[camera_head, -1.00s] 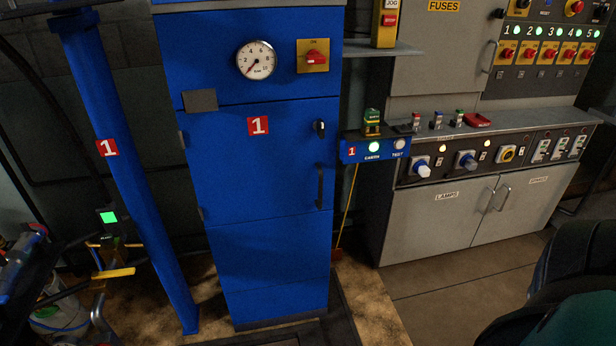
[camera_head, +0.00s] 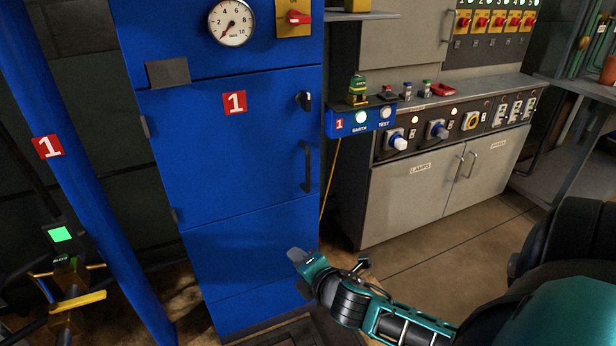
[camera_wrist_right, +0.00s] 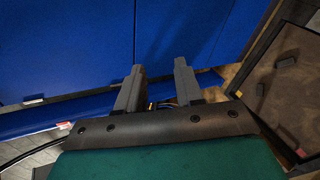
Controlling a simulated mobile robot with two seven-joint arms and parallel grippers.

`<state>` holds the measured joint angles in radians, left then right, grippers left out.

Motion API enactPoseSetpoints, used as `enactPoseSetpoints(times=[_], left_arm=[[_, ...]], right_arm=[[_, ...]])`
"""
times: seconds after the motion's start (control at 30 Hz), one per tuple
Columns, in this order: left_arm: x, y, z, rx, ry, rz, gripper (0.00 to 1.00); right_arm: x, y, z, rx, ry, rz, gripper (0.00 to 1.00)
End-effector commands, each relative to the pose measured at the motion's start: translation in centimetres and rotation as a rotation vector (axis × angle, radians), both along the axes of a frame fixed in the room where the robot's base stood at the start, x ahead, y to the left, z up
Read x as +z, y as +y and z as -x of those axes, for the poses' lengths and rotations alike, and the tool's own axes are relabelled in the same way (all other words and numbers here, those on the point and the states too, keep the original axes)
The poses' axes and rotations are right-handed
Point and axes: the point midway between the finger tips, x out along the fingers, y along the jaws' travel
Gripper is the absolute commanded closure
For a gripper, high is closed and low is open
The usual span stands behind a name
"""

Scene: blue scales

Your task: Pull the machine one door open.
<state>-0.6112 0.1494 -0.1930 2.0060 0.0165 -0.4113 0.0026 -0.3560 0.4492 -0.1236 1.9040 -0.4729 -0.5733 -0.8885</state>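The machine one door (camera_head: 240,150) is a blue panel with a red "1" label, and it looks closed. Its dark vertical handle (camera_head: 306,166) is on the right side, with a small dark latch (camera_head: 304,101) above it. My right gripper (camera_head: 298,272) is in front of the lower blue panel, below and apart from the handle. In the right wrist view its two grey fingers (camera_wrist_right: 158,72) are spread with nothing between them and blue panels beyond. The handle cannot be made out in that view. My left gripper is not in view.
A blue pillar (camera_head: 75,170) and a yellow lever (camera_head: 78,300) stand at the left. A blue earth/test box (camera_head: 361,121) juts out right of the door. A grey cabinet (camera_head: 410,195) stands further right. The floor (camera_head: 445,245) before that cabinet is clear.

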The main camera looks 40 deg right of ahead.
Motion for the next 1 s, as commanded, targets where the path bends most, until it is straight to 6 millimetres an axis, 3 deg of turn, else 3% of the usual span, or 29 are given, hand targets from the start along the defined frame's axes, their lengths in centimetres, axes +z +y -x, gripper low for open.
enactPoseSetpoints(times=[0.03, 0.2, 0.4, 0.67, 1.0], left_arm=[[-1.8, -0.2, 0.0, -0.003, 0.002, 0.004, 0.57], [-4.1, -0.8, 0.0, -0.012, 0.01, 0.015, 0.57], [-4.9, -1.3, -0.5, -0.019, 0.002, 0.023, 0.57], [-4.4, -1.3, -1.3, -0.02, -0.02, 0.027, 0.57], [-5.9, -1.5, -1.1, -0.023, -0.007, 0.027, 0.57]], right_arm=[[-0.1, -2.0, -1.5, 0.033, -0.011, 0.181, 0.64], [3.4, -7.5, -4.8, 0.08, 0.003, 0.756, 0.64], [7.5, -11.2, -6.6, 0.058, 0.051, 1.192, 0.64], [9.0, -12.5, -7.7, 0.042, 0.077, 1.315, 0.64], [8.9, -15.1, -12.4, 0.042, 0.074, 1.309, 0.64]])
